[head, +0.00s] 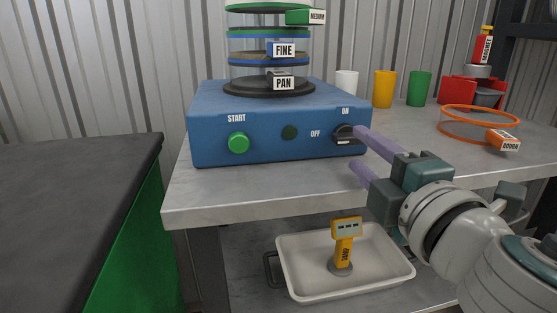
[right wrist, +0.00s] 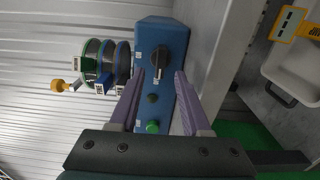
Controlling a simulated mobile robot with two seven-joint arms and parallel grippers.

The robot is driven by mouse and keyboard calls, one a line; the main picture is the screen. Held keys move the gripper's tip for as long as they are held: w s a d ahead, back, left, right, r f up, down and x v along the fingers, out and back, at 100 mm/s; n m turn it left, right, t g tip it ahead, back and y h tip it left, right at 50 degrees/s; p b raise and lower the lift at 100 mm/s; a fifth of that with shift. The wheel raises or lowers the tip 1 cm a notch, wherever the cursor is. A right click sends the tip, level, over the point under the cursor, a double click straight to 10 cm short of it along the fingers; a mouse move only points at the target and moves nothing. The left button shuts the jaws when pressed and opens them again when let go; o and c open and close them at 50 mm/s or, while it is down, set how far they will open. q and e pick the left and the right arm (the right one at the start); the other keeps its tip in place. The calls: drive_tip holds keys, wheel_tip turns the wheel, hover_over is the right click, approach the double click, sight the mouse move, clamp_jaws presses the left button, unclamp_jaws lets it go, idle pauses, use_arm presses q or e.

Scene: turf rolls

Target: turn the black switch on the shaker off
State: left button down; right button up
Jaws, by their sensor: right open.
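The blue shaker (head: 270,150) sits on the grey worktop, with its front panel in clear view. Its black switch (head: 344,133) is at the panel's right end, with ON printed above it and OFF to its left. I cannot tell surely which label it points to. In the right wrist view the switch (right wrist: 160,60) lies just beyond and between the fingertips. My right gripper (head: 357,148) is open and empty, its purple fingers close in front of the switch. I cannot tell whether they touch it. My left gripper is not in view.
A green START button (head: 238,143) and a dark green lamp (head: 289,132) are on the same panel. Stacked sieves (head: 270,72) stand on the shaker. An orange ring (head: 470,136) and cups stand right. A white tray (head: 300,280) holding a yellow tool sits below.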

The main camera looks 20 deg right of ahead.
drive_tip(key=b+v, duration=0.1)
drive_tip(key=v, duration=0.5)
drive_tip(key=shift+s, duration=0.25)
drive_tip(key=shift+a, duration=0.15)
drive_tip(key=s+d+r+m+g+h+p, duration=0.1)
drive_tip(key=s+d+r+m+g+p, duration=0.15)
drive_tip(key=r+m+p, duration=0.4)
drive_tip(key=s+d+r+m+g+h+p, duration=0.1)
drive_tip(key=s+r+m+g+p, duration=0.2)
drive_tip(key=p, duration=0.7)
drive_tip(key=s+a+r+m+g+y+p, duration=0.5)
drive_tip(key=s+a+r+g+p, duration=0.4)
drive_tip(key=p, duration=0.6)
wheel_tip(320, 180, up, 35)
drive_tip(key=s+a+n+y+p, duration=0.1)
drive_tip(key=p, duration=3.4)
drive_tip(key=shift+s, duration=0.15)
